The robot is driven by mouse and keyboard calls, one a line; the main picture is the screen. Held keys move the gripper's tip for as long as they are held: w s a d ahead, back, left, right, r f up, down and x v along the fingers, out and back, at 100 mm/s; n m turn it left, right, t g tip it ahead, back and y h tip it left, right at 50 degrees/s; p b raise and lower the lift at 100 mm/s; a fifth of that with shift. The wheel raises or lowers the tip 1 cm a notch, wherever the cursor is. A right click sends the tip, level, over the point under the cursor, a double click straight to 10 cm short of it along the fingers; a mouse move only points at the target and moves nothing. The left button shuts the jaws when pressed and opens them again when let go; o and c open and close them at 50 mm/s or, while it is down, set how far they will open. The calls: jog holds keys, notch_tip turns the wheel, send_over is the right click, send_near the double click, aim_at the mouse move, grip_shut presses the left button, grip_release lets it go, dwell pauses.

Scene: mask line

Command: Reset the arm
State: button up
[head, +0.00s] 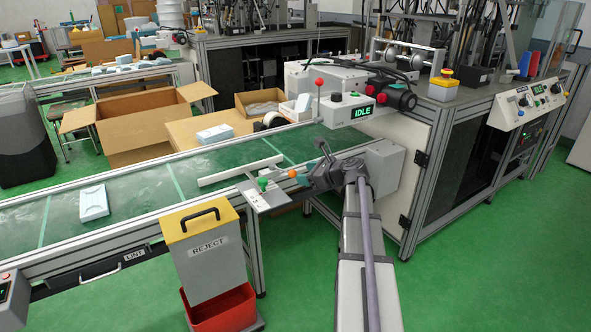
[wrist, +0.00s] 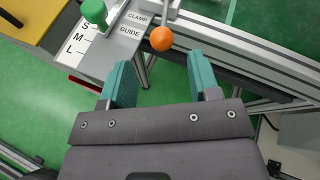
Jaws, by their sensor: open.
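My gripper (head: 314,162) is at the near edge of the conveyor, beside the small lever panel. In the wrist view its two teal fingers (wrist: 160,76) are apart, with nothing between them. The panel (wrist: 112,62) is marked CLAMP, GUIDE and S, M, L. A green knob (wrist: 94,12) stands on it, and an orange ball knob (wrist: 162,39) is beyond the fingertips, apart from them. In the head view the green knob (head: 262,184) and the orange knob (head: 292,173) are just left of my gripper.
The green conveyor (head: 140,203) carries a pale pack (head: 94,202) and is crossed by a white guide bar (head: 240,170). A yellow-topped REJECT bin (head: 210,250) stands at the front. A machine with an IDLE display (head: 362,112) is behind my gripper. Green floor is clear at right.

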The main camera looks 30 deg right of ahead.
jog(key=p+v, duration=0.1)
jog(key=v, duration=0.3)
jog(key=shift+s, duration=0.1)
